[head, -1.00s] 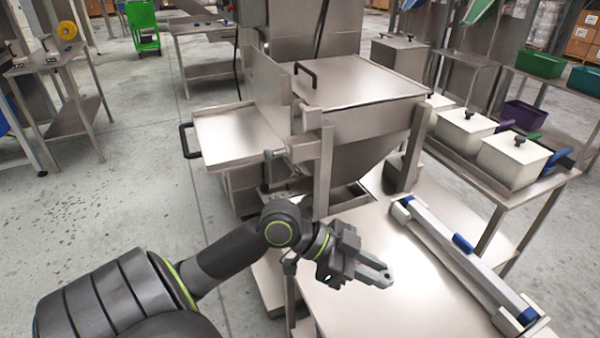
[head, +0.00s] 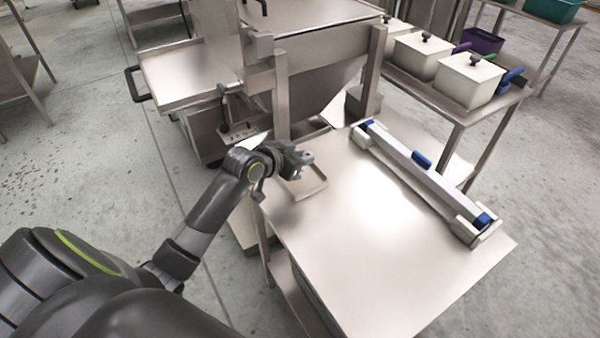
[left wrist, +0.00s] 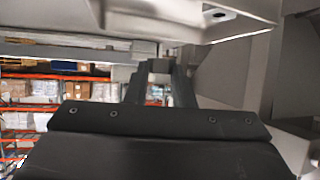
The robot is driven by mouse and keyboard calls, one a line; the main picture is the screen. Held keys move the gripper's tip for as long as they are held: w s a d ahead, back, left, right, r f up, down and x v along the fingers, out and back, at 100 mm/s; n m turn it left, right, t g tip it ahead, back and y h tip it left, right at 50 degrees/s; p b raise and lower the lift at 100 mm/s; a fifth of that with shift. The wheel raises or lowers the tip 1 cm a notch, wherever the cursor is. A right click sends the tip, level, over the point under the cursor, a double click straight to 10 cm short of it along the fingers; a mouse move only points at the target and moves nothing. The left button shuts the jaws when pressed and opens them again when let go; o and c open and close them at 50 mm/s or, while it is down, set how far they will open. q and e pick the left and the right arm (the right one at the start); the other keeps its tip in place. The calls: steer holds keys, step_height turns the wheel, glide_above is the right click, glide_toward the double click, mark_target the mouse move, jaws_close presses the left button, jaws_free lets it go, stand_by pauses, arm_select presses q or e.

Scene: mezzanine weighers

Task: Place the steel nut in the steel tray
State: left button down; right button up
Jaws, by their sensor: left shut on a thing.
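In the head view the nut is too small to make out clearly. My right gripper is not in view.
The steel table (head: 390,270) is bare in its middle and front. A long bar with blue parts (head: 425,175) lies along its right side. A steel hopper machine (head: 310,80) stands close behind the gripper. Lidded white bins (head: 468,80) stand on a rack at the back right.

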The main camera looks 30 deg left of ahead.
arm_select(q)
steer(key=shift+f, duration=2.55)
steer(key=shift+f, duration=0.1)
steer(key=c, duration=1.2)
jaws_free()
steer(key=shift+f, duration=0.1)
steer(key=shift+c, duration=0.2)
steer(key=shift+r, duration=0.25)
steer(key=v, duration=1.2)
